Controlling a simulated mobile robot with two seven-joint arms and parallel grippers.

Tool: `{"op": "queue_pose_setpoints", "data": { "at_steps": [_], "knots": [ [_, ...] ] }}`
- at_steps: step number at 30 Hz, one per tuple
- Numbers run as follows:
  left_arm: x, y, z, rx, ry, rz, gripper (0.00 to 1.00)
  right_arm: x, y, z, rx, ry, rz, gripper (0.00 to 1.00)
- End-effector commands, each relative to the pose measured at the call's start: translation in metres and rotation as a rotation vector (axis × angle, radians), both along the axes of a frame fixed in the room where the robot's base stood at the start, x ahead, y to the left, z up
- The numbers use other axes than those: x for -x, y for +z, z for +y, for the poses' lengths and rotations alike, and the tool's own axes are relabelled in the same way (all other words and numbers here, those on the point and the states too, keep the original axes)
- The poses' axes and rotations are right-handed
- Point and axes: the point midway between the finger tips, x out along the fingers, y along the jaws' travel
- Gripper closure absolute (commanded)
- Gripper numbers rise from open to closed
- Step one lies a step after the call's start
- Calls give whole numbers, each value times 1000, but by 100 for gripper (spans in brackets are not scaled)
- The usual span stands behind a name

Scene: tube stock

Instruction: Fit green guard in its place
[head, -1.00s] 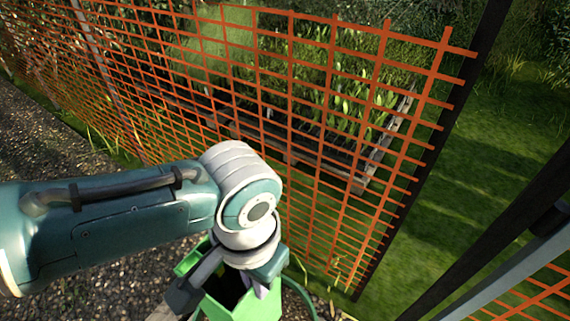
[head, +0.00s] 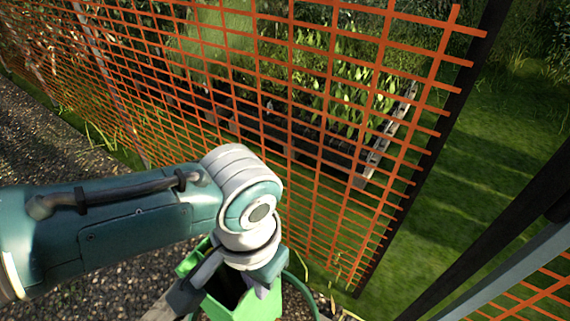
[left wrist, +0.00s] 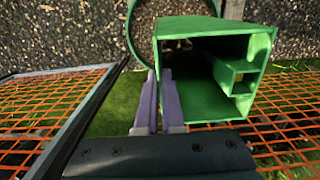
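The green guard (head: 246,303) is a box-like open shell at the bottom middle of the head view. In the left wrist view the guard (left wrist: 255,105) shows its open end, with a small inner compartment on its right side. My left gripper (head: 262,288) reaches down to it. In the left wrist view its two purple fingers (left wrist: 160,78) are close together astride the guard's left wall, one outside and one inside, and look shut on it. The wall between them is mostly hidden. My right gripper is in neither view.
Orange mesh fencing (head: 290,105) runs behind the arm to a dark post (head: 425,172). A green hoop (left wrist: 133,38) shows beside the guard. Plants stand on a pallet (head: 362,180) beyond the mesh. Gravel (head: 45,150) lies left, open grass (head: 480,220) right.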

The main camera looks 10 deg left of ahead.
Motion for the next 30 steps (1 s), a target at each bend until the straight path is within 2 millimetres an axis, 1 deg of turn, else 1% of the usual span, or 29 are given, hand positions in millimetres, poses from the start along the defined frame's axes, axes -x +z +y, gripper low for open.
{"op": "queue_pose_setpoints", "data": {
  "at_steps": [5, 30],
  "knots": [
    [0, -2, 0, 0, 0, 0, 100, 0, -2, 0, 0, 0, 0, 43],
    [0, -39, 0, 0, 0, 0, 100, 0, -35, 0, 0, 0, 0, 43]
  ]
}}
